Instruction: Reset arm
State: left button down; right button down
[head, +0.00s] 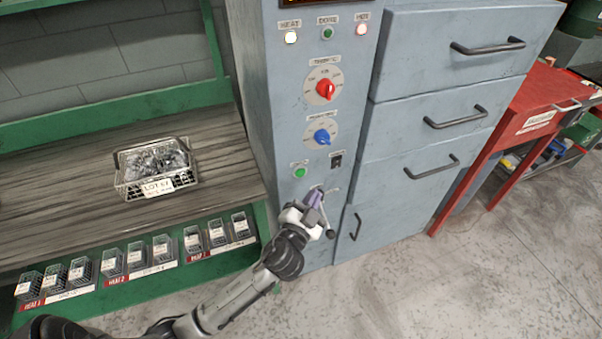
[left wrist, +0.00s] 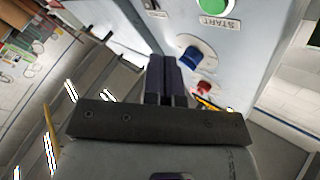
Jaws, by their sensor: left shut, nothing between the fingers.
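My left gripper (head: 314,197) is in front of the lower part of the blue-grey cabinet's control panel (head: 300,120), below the green button (head: 300,172). Its fingers also show in the left wrist view (left wrist: 165,78), pressed together with nothing between them. I cannot tell whether they touch the panel. The green START button (left wrist: 215,6), the blue knob (left wrist: 190,58) and the red knob (left wrist: 205,87) lie beyond the fingertips in that view. The gripper covers part of the panel's lower fittings. My right gripper is not in view.
A wire basket (head: 157,186) of metal parts stands on the wooden bench to the left. Several small bins (head: 112,262) line the bench's front shelf. Drawers with handles (head: 487,46) are right of the panel, beside a red table (head: 530,95). Grey floor is clear at lower right.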

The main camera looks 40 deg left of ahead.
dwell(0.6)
pick_arm(q)
jog(key=s+a+f+n+g, duration=0.1)
jog(key=s+f+n+g, duration=0.1)
jog(key=s+f+g, duration=0.4)
jog(key=s+d+f+g+h+p, duration=0.1)
jog(key=s+d+g+h+p, duration=0.3)
jog(key=s, duration=0.8)
jog(key=s+d+f+g+h+p, duration=0.1)
jog(key=s+d+g+h+p, duration=0.35)
jog(key=s, duration=0.75)
notch_tip(320, 180, up, 38)
jog(key=d+y+p, duration=0.2)
jog(key=p, duration=3.7)
jog(key=shift+f, duration=0.25)
jog(key=shift+g, duration=0.25)
